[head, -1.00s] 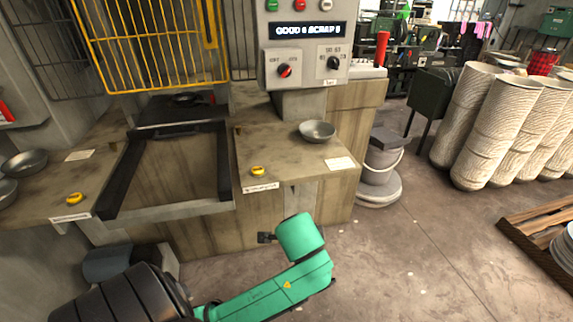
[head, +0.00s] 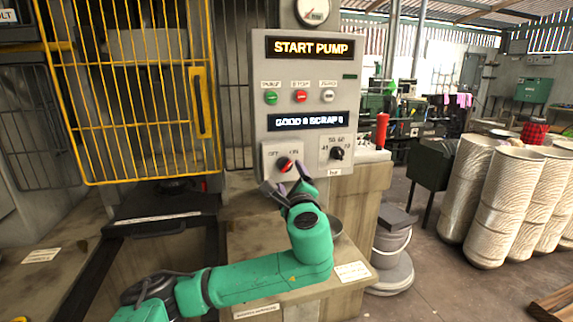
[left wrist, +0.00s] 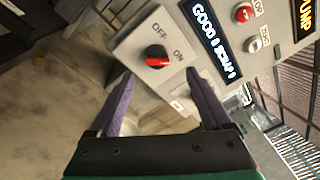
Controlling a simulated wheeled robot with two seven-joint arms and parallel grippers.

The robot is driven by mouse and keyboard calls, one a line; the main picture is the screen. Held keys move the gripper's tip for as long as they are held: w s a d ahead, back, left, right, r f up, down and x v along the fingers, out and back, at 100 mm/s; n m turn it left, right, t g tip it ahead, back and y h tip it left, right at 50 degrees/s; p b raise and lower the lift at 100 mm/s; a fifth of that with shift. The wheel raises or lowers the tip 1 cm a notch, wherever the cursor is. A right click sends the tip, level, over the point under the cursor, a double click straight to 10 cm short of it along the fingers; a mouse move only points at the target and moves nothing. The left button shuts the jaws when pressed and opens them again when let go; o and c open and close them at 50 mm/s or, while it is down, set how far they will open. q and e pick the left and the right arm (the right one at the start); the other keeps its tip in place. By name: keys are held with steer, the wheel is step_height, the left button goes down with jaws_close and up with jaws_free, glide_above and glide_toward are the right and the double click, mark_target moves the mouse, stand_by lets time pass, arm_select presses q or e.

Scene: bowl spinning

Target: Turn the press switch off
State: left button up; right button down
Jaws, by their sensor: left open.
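The press switch (head: 285,164) is a red and black rotary knob on a light plate marked OFF and ON, low on the grey control panel (head: 262,100). In the left wrist view the knob (left wrist: 157,57) shows large, beyond the fingertips, with its red face towards the camera. My left gripper (head: 284,180) is just below the switch in the head view. In the left wrist view its two purple fingers (left wrist: 165,88) are apart with nothing between them, and the knob lies ahead of the gap. My right gripper is not in view.
The panel also carries a START PUMP display (head: 310,47), several push buttons and a black selector (head: 337,153) right of the switch. A yellow cage guard (head: 130,100) stands to the left.

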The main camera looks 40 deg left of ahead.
mark_target(286, 169)
arm_select(q)
steer(key=x, duration=0.4)
steer(key=p+x, duration=0.1)
steer(key=x, duration=0.1)
steer(key=shift+f, duration=0.3)
steer(key=shift+x, duration=1.05)
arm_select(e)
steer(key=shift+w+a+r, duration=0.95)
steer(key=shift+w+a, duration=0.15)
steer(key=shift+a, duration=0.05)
arm_select(q)
steer(key=shift+w+f, duration=0.1)
steer(key=shift+f, duration=0.05)
jaws_close()
steer(key=shift+f, duration=0.1)
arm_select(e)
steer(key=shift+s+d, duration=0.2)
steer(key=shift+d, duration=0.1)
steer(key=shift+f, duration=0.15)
